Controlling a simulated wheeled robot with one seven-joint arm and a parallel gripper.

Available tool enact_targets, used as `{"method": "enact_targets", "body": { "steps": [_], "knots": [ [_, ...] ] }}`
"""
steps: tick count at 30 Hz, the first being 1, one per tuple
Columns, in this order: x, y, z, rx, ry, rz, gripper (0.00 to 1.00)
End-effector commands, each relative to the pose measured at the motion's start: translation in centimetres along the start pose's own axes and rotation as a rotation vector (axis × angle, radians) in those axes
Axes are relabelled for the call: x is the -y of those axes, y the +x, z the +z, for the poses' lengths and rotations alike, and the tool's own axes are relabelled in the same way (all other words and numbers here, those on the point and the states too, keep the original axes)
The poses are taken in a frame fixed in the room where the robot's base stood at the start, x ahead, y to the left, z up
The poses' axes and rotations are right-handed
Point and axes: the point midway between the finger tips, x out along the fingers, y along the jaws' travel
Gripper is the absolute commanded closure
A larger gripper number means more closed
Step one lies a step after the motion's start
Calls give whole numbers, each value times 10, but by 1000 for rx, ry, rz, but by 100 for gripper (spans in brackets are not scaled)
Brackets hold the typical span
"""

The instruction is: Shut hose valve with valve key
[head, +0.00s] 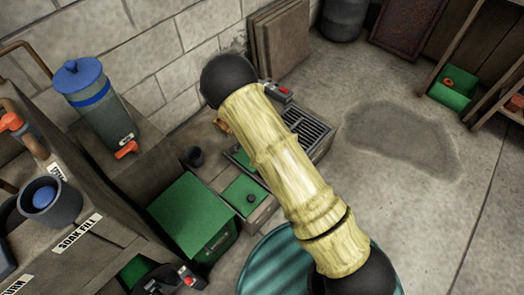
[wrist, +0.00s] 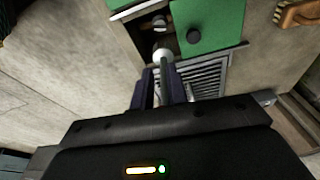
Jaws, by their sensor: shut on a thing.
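My gripper (wrist: 164,84) shows in the wrist view with its two dark fingers closed around a pale grey shaft with a rounded end, which seems to be the valve key (wrist: 164,57). The rounded end points toward a dark opening beside a green cover (wrist: 216,22) with a black knob (wrist: 194,36). Small metal parts (wrist: 158,22) show in the opening; I cannot tell whether they are the hose valve or whether the key touches them. In the head view my arm hides the gripper and key. The green cover (head: 240,187) shows there on the low box.
A slatted grate (head: 308,130) lies beside the green cover. A green bin (head: 195,217) stands left of it. A blue-lidded canister (head: 90,90) and a dark cup (head: 48,203) stand on the left shelves. Open concrete floor with a damp patch (head: 405,138) lies right.

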Motion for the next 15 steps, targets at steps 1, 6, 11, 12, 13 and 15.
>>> {"method": "enact_targets", "body": {
  "steps": [1, 6, 11, 12, 13, 15],
  "knots": [
    [0, 8, 2, 0, 0, 0, 100],
    [0, 28, 6, 0, 0, 0, 100],
    [-2, 41, 7, 0, -38, -10, 100],
    [-4, 40, 7, 0, -94, -23, 100],
    [-6, 40, 7, -2, -134, -33, 100],
    [-10, 41, 6, -3, -226, -52, 100]
  ]
}}
